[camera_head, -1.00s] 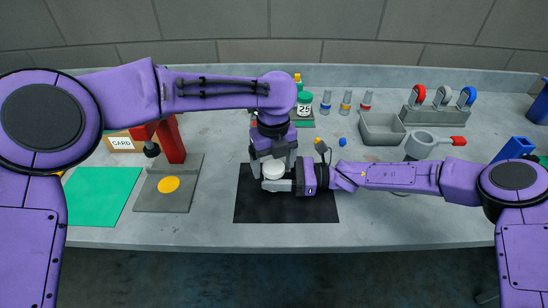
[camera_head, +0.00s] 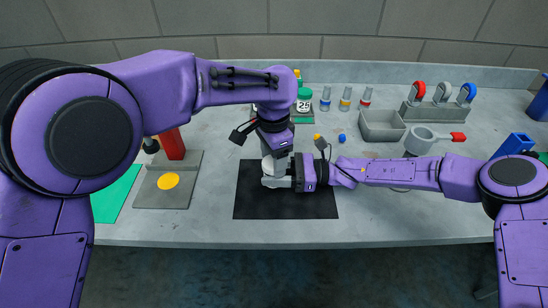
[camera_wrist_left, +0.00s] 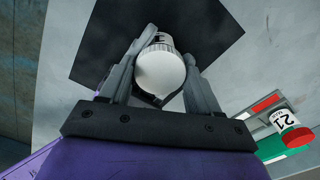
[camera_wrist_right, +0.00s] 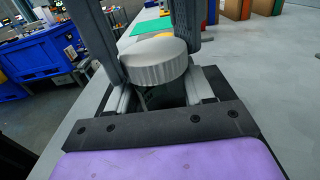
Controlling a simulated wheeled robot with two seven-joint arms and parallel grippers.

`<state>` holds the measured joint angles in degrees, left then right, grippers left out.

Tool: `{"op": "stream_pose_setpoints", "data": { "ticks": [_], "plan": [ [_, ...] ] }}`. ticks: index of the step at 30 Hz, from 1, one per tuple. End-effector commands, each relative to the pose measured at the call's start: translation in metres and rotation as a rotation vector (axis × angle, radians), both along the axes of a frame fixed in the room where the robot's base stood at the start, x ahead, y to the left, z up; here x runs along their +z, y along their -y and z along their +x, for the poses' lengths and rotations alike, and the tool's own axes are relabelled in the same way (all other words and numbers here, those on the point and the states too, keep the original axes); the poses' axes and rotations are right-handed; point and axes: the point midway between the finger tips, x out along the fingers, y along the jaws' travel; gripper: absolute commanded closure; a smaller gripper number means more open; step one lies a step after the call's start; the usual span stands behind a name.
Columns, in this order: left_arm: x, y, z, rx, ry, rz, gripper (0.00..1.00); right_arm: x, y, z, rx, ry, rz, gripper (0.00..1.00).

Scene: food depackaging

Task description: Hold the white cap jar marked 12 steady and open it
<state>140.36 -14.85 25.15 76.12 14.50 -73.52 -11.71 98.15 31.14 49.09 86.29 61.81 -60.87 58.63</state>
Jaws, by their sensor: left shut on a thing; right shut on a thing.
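The jar's ridged white cap (camera_head: 267,166) shows between my grippers above the black mat (camera_head: 315,205). My left gripper (camera_head: 272,160) comes down from above and is shut on the cap, one finger on each side. My right gripper (camera_head: 277,183) comes in from the right and is shut on the jar body, below the cap (camera_wrist_right: 153,64). The body is mostly hidden by fingers and cap.
A green-capped jar marked 25 (camera_head: 304,102) stands behind. A grey board with a yellow disc (camera_head: 168,181) lies left. The front of the mat is clear.

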Motion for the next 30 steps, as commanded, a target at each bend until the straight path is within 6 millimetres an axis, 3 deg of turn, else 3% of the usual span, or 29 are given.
{"op": "stream_pose_setpoints", "data": {
  "ticks": [3,11,12,14,23,30],
  "plan": [
    [0.001,0.000,0.001,0.103,0.003,-0.001,0.74,0.000,0.000,0.000,0.002,0.000,0.000,1.00],
    [0.001,0.000,0.001,0.115,0.002,-0.001,0.74,0.000,-0.001,-0.001,0.002,0.000,0.000,1.00],
    [0.001,0.000,0.001,0.114,0.002,-0.001,0.31,0.000,-0.001,-0.001,0.003,0.000,0.000,1.00],
    [0.001,0.000,0.001,0.114,0.002,-0.001,0.12,0.000,-0.001,-0.001,0.003,0.000,0.000,1.00],
    [0.003,0.000,0.000,0.111,0.001,-0.002,0.12,0.000,0.000,0.000,0.001,0.000,0.000,1.00],
    [0.038,0.000,0.001,0.111,0.001,-0.003,0.12,0.000,0.000,0.000,0.001,0.000,0.000,1.00]
  ]
}}
